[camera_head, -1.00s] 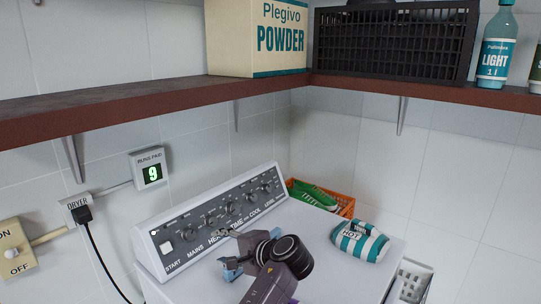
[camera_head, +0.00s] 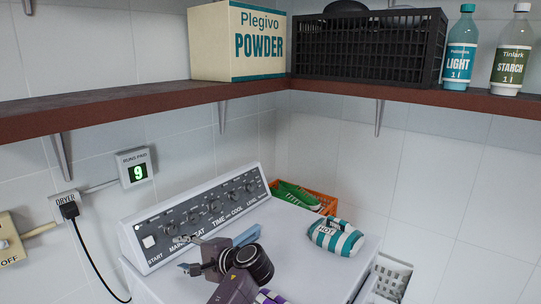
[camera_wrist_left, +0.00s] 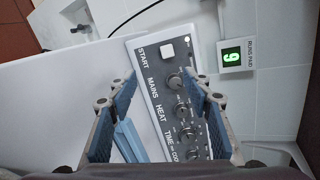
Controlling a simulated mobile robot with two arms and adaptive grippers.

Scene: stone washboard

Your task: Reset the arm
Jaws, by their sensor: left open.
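My left gripper (camera_head: 183,255) is above the white dryer top (camera_head: 300,215), close to the front of the control panel (camera_head: 205,212). In the left wrist view, its two blue-padded fingers (camera_wrist_left: 159,88) are spread apart, with nothing held between them. The panel's START button and knobs show beyond and between the fingers. A blue bar-like object (camera_wrist_left: 130,138) lies on the white top beside the panel, partly hidden by the left finger; what it is I cannot tell. My right gripper is in neither view.
A striped HOT bundle (camera_head: 336,238) lies on the dryer's right side. The shelf (camera_head: 120,112) holds a powder box (camera_head: 237,42), black crate (camera_head: 368,50) and bottles.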

